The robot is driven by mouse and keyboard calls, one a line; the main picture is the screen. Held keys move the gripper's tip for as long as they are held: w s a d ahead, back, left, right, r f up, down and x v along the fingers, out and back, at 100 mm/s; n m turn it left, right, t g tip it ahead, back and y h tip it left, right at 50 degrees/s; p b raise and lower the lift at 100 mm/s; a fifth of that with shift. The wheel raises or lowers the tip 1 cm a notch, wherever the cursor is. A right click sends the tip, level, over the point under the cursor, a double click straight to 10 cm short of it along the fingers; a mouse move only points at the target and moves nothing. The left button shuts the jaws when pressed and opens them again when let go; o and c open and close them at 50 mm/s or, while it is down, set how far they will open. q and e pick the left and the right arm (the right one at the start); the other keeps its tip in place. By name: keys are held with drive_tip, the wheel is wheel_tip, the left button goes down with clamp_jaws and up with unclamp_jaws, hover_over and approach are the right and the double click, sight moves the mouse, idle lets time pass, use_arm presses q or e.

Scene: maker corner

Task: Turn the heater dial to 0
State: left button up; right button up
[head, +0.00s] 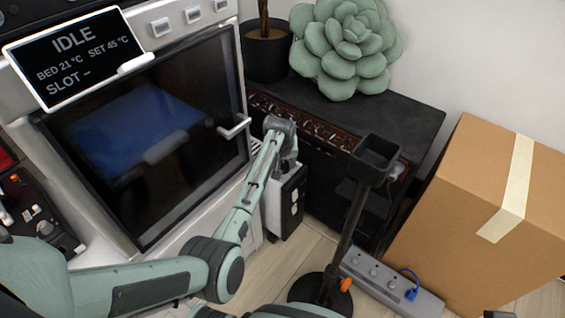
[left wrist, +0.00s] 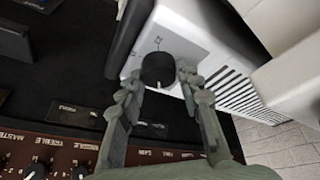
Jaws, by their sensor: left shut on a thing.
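The heater is a white box with a slotted side; in the left wrist view its pale casing (left wrist: 200,50) fills the upper middle. In the head view it (head: 275,208) stands low between the printer and the dark cabinet. Its round black dial (left wrist: 158,68) sits between the fingertips of my left gripper (left wrist: 158,76), one finger on each side, shut on it. The dial's pointer and most markings are too small or hidden to read. In the head view my left gripper (head: 285,140) reaches down above the heater and hides its top. My right gripper does not show.
A large printer (head: 238,75) with an IDLE screen (head: 75,55) stands left of my arm. A black stand (head: 350,220) rises right of the heater. A power strip (head: 390,285) and a cardboard box (head: 455,215) are at right. A brown knobbed panel (left wrist: 45,155) is below the dial.

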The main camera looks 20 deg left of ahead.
use_arm(q)
drive_tip(key=shift+c, duration=1.3)
